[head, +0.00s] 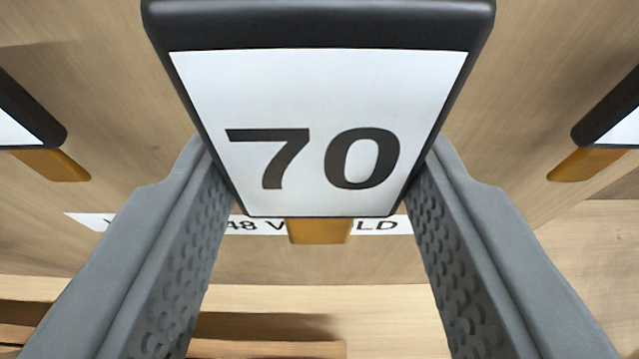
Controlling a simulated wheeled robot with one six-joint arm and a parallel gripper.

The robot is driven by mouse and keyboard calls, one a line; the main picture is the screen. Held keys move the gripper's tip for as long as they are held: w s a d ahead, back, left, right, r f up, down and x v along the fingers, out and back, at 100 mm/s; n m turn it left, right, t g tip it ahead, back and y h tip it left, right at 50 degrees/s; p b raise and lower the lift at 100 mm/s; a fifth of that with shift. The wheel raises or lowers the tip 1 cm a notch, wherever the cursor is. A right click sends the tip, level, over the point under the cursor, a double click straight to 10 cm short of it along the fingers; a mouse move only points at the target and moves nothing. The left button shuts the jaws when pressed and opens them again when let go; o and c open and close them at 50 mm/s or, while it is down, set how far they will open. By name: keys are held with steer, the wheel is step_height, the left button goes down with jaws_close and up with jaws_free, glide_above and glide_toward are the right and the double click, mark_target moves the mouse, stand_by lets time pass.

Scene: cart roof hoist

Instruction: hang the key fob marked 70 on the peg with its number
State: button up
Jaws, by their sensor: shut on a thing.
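The key fob marked 70 (318,95) has a black body, a white face and black digits, upright in the picture. My gripper (320,165) is shut on it, with one grey ribbed finger at each side edge of its lower part. An orange tab (319,231) shows just below the fob's lower edge; I cannot tell whether it is part of the fob. No peg bearing the number 70 can be made out.
Similar black-and-white pieces with orange tabs are cut off at the left (25,125) and right (605,130); their numbers are out of view. A white lettered strip (385,226) lies behind the fob, partly hidden, on wooden surfaces. A brown wooden bar (270,349) is at the bottom.

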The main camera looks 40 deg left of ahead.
steer(key=shift+w+a, duration=0.75)
steer(key=shift+w+a+f, duration=0.25)
steer(key=shift+w+a, duration=0.2)
steer(key=shift+w, duration=0.05)
steer(key=o, duration=1.2)
steer(key=shift+c, duration=0.2)
steer(key=v, duration=1.7)
steer(key=shift+s+d, duration=0.2)
steer(key=s+d+f+m+t+h, duration=0.2)
steer(key=s+f+m+t+h, duration=0.1)
steer(key=s+f, duration=1.2)
steer(key=s+d+f+m+t+h, duration=0.3)
steer(key=s+f+m+h, duration=0.3)
steer(key=s+f, duration=0.9)
steer(key=shift+d+f+t+h, duration=0.2)
steer(key=shift+t+h, duration=0.2)
steer(key=shift+t, duration=0.4)
